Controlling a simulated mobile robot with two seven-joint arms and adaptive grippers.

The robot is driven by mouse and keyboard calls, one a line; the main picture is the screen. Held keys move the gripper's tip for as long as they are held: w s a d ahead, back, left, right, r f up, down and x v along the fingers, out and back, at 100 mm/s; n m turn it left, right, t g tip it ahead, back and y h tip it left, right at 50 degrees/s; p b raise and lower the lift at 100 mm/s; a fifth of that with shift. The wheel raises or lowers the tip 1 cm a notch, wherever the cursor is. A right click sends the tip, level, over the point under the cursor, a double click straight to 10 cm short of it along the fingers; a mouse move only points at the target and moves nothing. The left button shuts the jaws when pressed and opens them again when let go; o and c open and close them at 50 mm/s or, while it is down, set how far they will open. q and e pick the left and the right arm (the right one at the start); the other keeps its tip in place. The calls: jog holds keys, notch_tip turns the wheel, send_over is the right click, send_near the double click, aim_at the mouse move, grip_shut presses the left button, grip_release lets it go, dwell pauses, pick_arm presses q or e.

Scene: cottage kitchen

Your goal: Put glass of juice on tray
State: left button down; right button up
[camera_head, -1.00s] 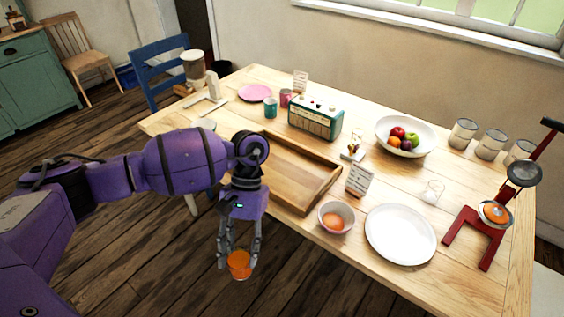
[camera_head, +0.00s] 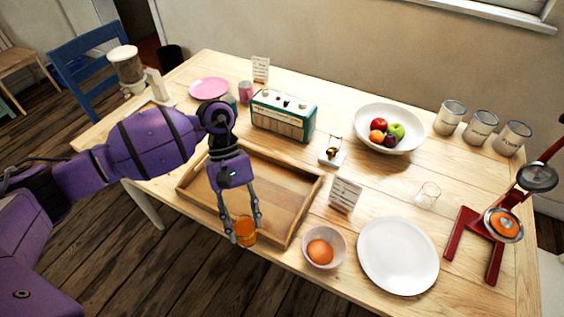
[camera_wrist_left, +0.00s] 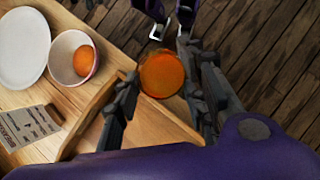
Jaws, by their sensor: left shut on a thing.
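My left gripper (camera_head: 244,238) is shut on a glass of orange juice (camera_head: 246,233). The glass is upright between the fingers, and the juice (camera_wrist_left: 161,75) shows from above in the left wrist view. The wooden tray (camera_head: 312,200) lies on the table, a rectangular box with raised rims. In the head view the glass overlaps the tray's near rim; in the left wrist view it appears just outside that rim, over the floor side. My right gripper is not clearly seen; dark and purple parts of mine show at the top of the left wrist view.
The tray looks empty.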

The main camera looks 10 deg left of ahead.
pick_arm(q)
jog(key=w+d+r+n+t+h+b, duration=0.15)
jog(key=w+d+r+n+t, duration=0.3)
jog(key=n, duration=0.75)
jog(key=w+d+r+n+t+y+b, duration=0.1)
jog(key=w+d+r+n+t+b, duration=0.15)
jog(key=w+n+t, duration=0.65)
jog(key=w+a+f, duration=0.1)
jog(key=a+f, duration=0.2)
jog(key=f, duration=0.1)
jog(key=w+a+f+n+g, duration=0.1)
jog(key=a+f, duration=0.3)
jog(key=w+a+f+n+g, duration=0.1)
jog(key=w+a+f, duration=0.1)
jog(key=a+f, duration=0.2)
jog(key=shift+a+f+g, duration=0.1)
jog(key=shift+f+g, duration=0.15)
jog(key=shift+f, duration=0.25)
jog(key=shift+f+h, duration=0.1)
jog(key=shift+h, duration=0.15)
pick_arm(e)
jog(key=f, duration=0.1)
jog(key=s+f, duration=0.1)
jog(key=d+f, duration=0.1)
jog(key=f, duration=0.1)
jog(key=shift+s, duration=0.2)
